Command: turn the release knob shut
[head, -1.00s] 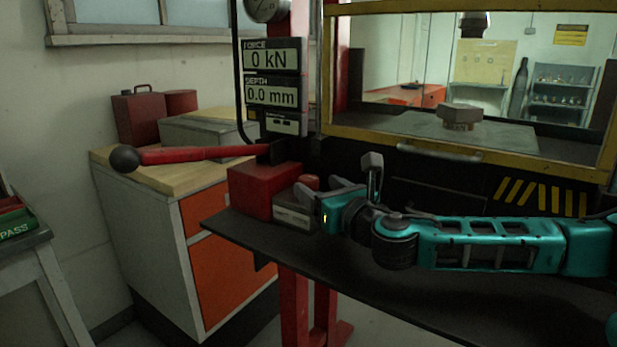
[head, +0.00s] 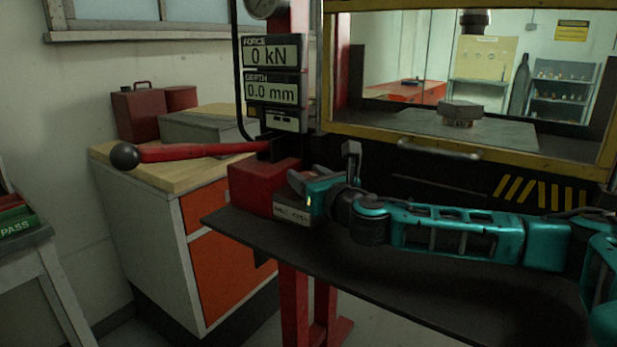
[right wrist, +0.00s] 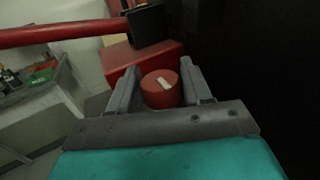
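The release knob (right wrist: 161,90) is a round red knob with a white mark on its top, seen in the right wrist view. It sits in front of the red pump block (head: 258,187), above a small grey block with a label (head: 292,214). My right gripper (head: 302,179) is at the knob and hides it in the head view. In the right wrist view its two grey fingers (right wrist: 160,72) are apart, one on each side of the knob. Whether they touch it I cannot tell. My left gripper is not in view.
A red lever with a black ball end (head: 124,157) reaches left from the pump. The press with its yellow-framed guard (head: 465,158) stands behind my right arm. The dark shelf (head: 400,279) is clear in front. A cabinet with orange drawers (head: 211,210) stands at left.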

